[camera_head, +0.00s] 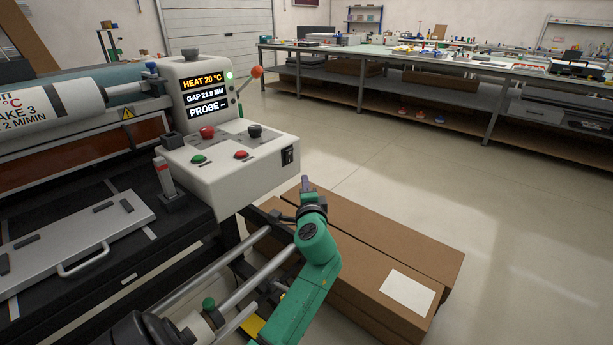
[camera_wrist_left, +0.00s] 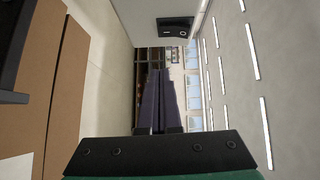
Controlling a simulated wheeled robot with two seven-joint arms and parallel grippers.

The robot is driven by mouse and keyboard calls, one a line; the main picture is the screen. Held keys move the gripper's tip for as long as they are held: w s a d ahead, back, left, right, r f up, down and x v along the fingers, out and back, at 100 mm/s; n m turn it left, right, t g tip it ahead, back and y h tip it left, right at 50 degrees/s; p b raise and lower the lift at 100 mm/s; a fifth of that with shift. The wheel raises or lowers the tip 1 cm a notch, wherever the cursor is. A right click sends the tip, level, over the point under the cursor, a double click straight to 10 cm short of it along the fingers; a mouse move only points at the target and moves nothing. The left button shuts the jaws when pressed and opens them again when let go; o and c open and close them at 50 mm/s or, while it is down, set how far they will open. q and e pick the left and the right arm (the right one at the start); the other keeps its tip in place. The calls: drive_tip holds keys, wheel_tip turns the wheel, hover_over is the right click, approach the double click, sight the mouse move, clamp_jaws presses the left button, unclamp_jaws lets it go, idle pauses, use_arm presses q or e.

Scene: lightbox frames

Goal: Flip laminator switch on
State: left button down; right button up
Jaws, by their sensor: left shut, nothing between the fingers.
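The laminator (camera_head: 240,165) stands at the left in the head view, with a white control box. Its black rocker switch (camera_head: 288,156) is on the right end face of the box; it also shows at the top of the left wrist view (camera_wrist_left: 175,27). The box's display reads heat 20 °C, and a small green light glows beside it. My left gripper (camera_head: 305,183) is below and slightly right of the switch, apart from it. In the left wrist view its dark fingers (camera_wrist_left: 160,92) are together and empty. My right gripper is not in view.
Brown cardboard boxes (camera_head: 390,235) lie on the floor beside and behind my left arm. Red, green and black knobs (camera_head: 207,131) sit on the control box's top. A long workbench (camera_head: 400,62) stands at the back. Open floor lies to the right.

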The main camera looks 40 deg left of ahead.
use_arm(q)
drive_tip(key=v, duration=0.4)
drive_tip(key=shift+s+d+f, duration=0.15)
drive_tip(key=shift+s+f, duration=0.2)
drive_tip(key=shift+f, duration=0.05)
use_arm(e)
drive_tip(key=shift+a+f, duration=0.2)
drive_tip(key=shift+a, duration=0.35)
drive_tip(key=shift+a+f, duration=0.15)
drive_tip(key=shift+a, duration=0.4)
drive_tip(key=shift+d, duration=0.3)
